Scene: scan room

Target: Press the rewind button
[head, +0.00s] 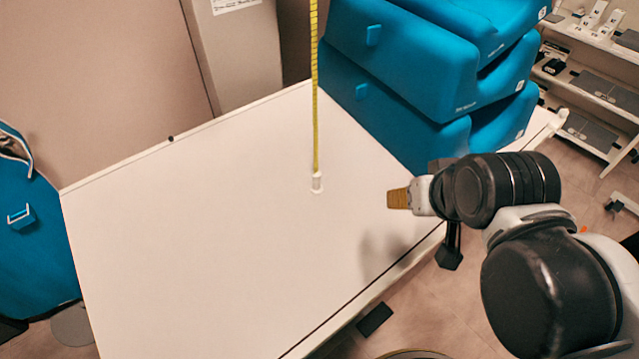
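A yellow marked tape (315,90) runs straight down from the top edge of the head view. It ends at a small white cylindrical piece (317,183) standing on the white table. No button can be made out, and the tape's upper end is out of view. My gripper (398,198) is above the table, to the right of the white piece and apart from it, with its tan fingertip pointing left. Seen side-on, its fingers overlap, so its opening cannot be told. Nothing visible is held in it.
The white table (200,220) is otherwise clear. Stacked blue padded cases (420,70) stand at its back right. A grey column (235,60) is behind it. A blue bag (30,240) is at the left. Shelves (590,90) with small items stand at the far right.

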